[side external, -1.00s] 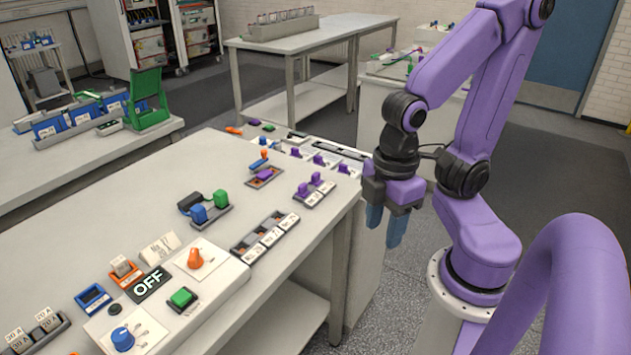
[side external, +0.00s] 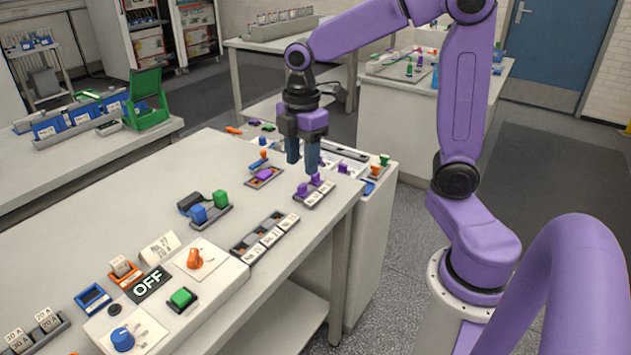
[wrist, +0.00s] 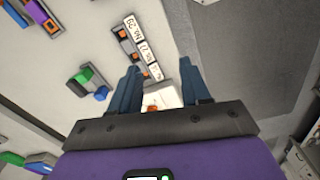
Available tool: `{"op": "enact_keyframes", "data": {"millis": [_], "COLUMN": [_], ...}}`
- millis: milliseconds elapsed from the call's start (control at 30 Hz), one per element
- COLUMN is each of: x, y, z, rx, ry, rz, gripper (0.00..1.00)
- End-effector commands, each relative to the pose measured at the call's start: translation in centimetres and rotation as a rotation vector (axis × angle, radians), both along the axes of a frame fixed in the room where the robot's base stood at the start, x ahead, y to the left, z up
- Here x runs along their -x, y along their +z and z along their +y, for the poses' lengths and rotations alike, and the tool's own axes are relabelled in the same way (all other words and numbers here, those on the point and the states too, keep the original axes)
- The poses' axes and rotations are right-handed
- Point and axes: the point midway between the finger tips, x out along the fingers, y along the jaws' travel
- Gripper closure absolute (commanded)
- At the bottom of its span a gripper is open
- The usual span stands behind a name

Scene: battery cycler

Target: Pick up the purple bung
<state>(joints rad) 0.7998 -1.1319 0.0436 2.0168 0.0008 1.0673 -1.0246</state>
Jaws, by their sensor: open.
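Several purple pieces are on the bench, and I cannot tell which one is the bung. Two purple knobs (side external: 316,179) stand in a small grey tray just below my gripper in the side external view. A low purple piece (side external: 264,174) lies in another small tray to their left, and a purple piece in a tray also shows in the wrist view (wrist: 34,13) at the top left. My gripper (side external: 302,162) points down, open and empty, over the bench's far right part. In the wrist view its blue fingers (wrist: 160,72) stand apart with nothing held between them.
A grey holder with labelled slots (side external: 266,236) and a tray with blue and green blocks (side external: 206,208) are nearer the camera. A control box with an OFF sign (side external: 148,282) stands at the front. The bench middle left is clear.

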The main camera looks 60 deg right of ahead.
Motion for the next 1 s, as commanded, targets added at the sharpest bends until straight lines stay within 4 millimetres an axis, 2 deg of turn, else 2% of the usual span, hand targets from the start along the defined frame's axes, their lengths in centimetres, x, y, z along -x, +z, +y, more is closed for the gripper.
{"op": "enact_keyframes", "data": {"millis": [33,100,167,300,400,533,633,767,1000], "x": [-1.5,-3.4,-4.8,-7.4,-8.5,-9.1,-9.3,-9.3,-9.2], "y": [0.1,0.3,0.4,0.6,0.6,0.6,0.6,0.0,-4.1], "z": [-1.5,-3.6,-5.6,-10.8,-14.2,-17.7,-19.1,-19.7,-19.6], "rx": [0.002,0.004,0.005,0.007,0.007,0.007,0.007,0.005,0.005], "ry": [0.007,0.035,0.06,0.115,0.152,0.188,0.206,0.216,0.216], "rz": [0.004,0.004,0.006,0.008,0.009,0.011,0.012,0.015,0.018], "gripper": [0.53,0.53,0.53,0.53,0.53,0.53,0.53,0.53,0.53]}}
